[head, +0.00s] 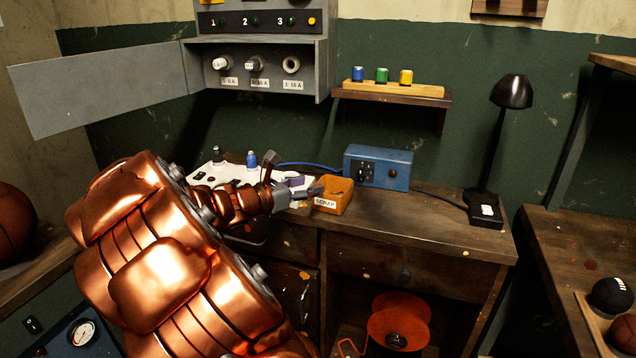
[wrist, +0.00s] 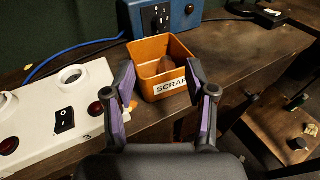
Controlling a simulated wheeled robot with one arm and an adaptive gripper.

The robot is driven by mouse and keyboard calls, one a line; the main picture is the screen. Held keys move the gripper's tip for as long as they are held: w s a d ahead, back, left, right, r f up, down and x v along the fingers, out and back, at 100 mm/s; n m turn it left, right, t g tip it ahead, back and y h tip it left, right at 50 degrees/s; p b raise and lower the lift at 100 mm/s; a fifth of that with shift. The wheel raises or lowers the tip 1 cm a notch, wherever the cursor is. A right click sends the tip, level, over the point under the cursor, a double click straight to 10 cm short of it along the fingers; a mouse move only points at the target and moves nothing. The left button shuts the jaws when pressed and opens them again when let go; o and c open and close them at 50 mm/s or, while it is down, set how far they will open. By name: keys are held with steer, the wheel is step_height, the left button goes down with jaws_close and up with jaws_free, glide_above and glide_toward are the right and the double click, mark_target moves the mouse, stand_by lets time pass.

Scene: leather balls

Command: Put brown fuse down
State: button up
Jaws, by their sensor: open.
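My gripper (wrist: 160,82) is open, its two purple-padded fingers spread apart with nothing between them. In the head view my gripper (head: 308,188) is at the left side of the orange scrap box (head: 335,205). In the wrist view the box, labelled SCRAP (wrist: 150,48), lies just beyond the fingertips. A dim brownish shape shows inside the box; I cannot tell for sure whether it is the brown fuse. No brown fuse is clearly seen elsewhere.
A white tester panel (wrist: 75,110) with a switch and sockets lies left of the box. A blue device (head: 378,167) stands behind it. A black lamp (head: 487,205) stands at right. A grey fuse cabinet (head: 325,70) hangs open above. The bench's right part is mostly clear.

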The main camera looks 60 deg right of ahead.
steer(key=shift+v, duration=2.05)
steer(key=s+a+f+m+t+y, duration=0.1)
steer(key=s+a+f+m+y, duration=0.3)
steer(key=a, duration=1.1)
steer(key=s+a+f+m+t+y, duration=0.1)
steer(key=s+a+f+m+y, duration=0.3)
steer(key=a, duration=1)
steer(key=s+a+f+m+t+y, duration=0.1)
steer(key=s+a+f+m+y, duration=0.3)
steer(key=a, duration=1.1)
steer(key=m+y, duration=0.1)
steer(key=y, duration=0.2)
steer(key=shift+s+a+m, duration=0.3)
steer(key=shift+s+m, duration=0.05)
steer(key=shift+m, duration=0.05)
step_height(320, 180, up, 15)
steer(key=t+p, duration=0.1)
steer(key=p, duration=1.3)
steer(key=shift+w, duration=0.5)
